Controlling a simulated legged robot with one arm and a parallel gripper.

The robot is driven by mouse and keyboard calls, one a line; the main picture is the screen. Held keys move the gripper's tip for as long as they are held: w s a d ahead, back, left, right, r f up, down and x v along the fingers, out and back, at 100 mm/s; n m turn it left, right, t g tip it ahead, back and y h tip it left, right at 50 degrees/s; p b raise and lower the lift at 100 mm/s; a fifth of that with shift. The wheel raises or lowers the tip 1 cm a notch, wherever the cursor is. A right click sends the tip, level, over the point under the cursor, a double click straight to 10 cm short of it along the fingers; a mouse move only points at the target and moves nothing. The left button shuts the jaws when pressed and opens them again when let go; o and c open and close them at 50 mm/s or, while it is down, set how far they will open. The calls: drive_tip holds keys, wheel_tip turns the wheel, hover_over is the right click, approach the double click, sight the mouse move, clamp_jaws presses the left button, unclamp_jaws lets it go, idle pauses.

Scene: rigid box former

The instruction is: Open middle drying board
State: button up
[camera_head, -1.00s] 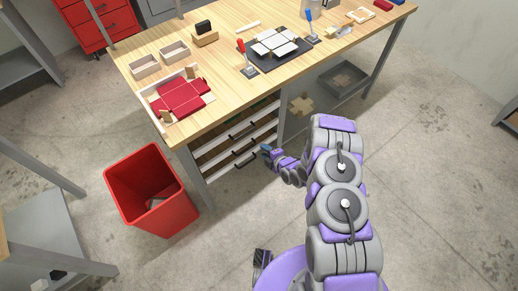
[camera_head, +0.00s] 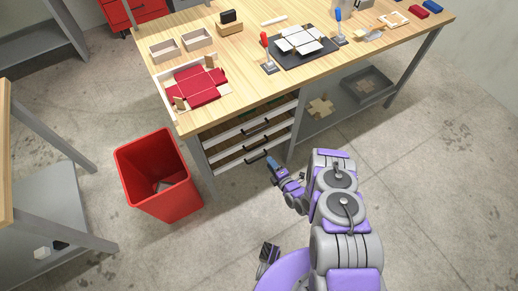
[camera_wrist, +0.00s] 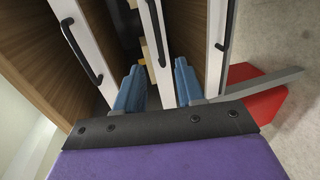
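A stack of drying boards with white fronts and black bar handles sits under the workbench. The middle drying board (camera_head: 240,145) has its front between an upper and a lower board; its black handle (camera_wrist: 157,35) shows in the wrist view. My gripper (camera_head: 270,162) is in front of the stack near the lower handles. In the wrist view my blue fingers (camera_wrist: 160,88) are apart, one on each side of the middle front and its handle. I cannot tell whether they touch it. The upper handle (camera_wrist: 80,50) is to the left and the lower handle (camera_wrist: 228,25) to the right.
A red bin (camera_head: 158,180) stands on the floor left of the boards. The wooden workbench (camera_head: 245,85) above carries a red box blank, small boxes and tools. A grey leg (camera_head: 199,170) stands at the stack's left. The floor to the right is open.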

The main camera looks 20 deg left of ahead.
drive_tip(key=b+x, duration=0.3)
drive_tip(key=x, duration=0.8)
drive_tip(key=shift+w+a+b, duration=0.15)
drive_tip(key=shift+w+b, duration=0.15)
drive_tip(key=shift+w, duration=0.1)
drive_tip(key=shift+c, duration=0.2)
clamp_jaws()
drive_tip(key=shift+s, duration=0.1)
